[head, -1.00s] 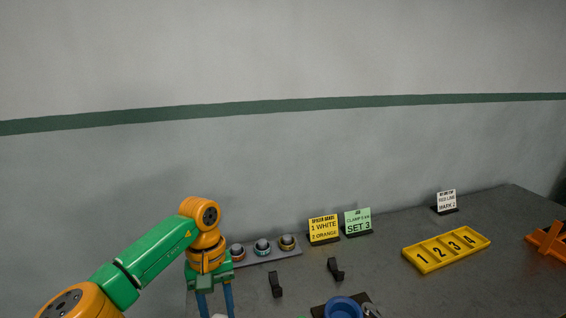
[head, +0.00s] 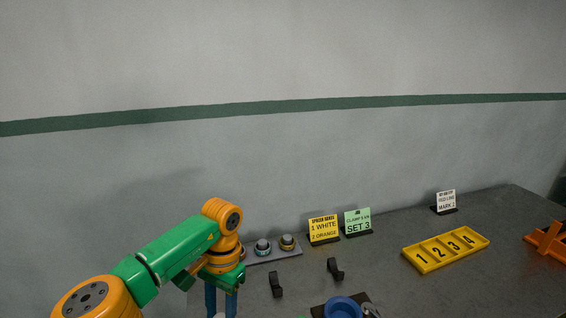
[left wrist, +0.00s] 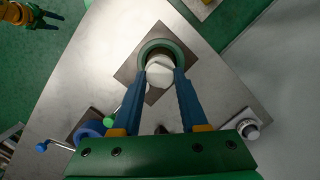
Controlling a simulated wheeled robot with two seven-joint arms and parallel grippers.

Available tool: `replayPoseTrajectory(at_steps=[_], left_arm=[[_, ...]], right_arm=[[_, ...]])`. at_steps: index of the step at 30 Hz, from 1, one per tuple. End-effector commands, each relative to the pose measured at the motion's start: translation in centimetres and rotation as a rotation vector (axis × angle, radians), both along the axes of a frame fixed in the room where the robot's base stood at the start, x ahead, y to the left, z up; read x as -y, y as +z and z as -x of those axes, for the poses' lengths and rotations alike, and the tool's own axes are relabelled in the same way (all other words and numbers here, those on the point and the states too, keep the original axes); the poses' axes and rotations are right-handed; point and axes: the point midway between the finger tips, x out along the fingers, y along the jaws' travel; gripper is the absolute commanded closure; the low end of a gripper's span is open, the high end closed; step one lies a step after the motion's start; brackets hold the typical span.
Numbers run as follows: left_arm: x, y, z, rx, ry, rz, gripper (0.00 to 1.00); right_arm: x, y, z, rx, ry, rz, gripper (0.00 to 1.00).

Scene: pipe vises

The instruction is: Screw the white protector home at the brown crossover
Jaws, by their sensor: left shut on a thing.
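My left gripper (left wrist: 160,83) points down and is shut on the white protector (left wrist: 159,70) in the left wrist view. A dark green ring (left wrist: 160,43) shows around the protector's far side, over a brownish square plate (left wrist: 131,72). I cannot tell whether the protector is seated on anything below. No clearly brown crossover can be made out. In the head view the left gripper (head: 221,302) is at the bottom edge, with its fingertips cut off. My right gripper (left wrist: 46,20) is small at the top left of the wrist view, its two fingers apart and empty.
A grey rack (head: 270,255) with round caps stands behind the left gripper. A yellow sign (head: 323,229), a green sign (head: 357,221), two black hooks (head: 275,284), a blue ring (head: 343,307) and a yellow numbered tray (head: 446,249) are to the right.

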Motion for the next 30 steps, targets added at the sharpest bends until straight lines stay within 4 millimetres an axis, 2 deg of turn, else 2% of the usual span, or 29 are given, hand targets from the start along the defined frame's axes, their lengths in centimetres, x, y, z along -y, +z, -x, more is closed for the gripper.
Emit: replayPoseTrajectory(at_steps=[2,3,5,6,14,21,27,30], left_arm=[[0.0,0.0,0.0,0.000,0.001,0.001,1.00],[0.0,0.0,0.0,0.000,0.002,0.001,0.52],[0.0,0.0,0.0,0.000,0.002,0.001,0.36],[0.0,0.0,0.0,0.000,0.003,0.000,0.32],[0.0,0.1,0.0,0.000,0.004,0.000,0.32],[0.0,2.6,0.0,0.000,0.005,0.001,0.32],[0.0,2.2,0.0,0.000,0.008,0.000,0.32],[-0.1,2.4,0.0,-0.002,0.142,0.001,0.32]], right_arm=[[0.0,0.0,0.0,0.000,0.000,0.000,0.50],[0.0,0.0,0.0,0.000,0.000,0.000,0.50],[0.0,0.0,0.0,0.000,0.000,0.000,0.50],[0.0,0.0,0.0,0.000,0.000,0.000,0.50],[0.0,0.1,0.0,0.000,0.000,0.000,0.50],[0.0,2.2,0.0,0.000,0.000,0.000,0.50],[0.0,1.9,0.0,0.000,0.000,0.000,0.50],[0.0,2.5,0.0,0.000,0.000,0.000,0.50]])
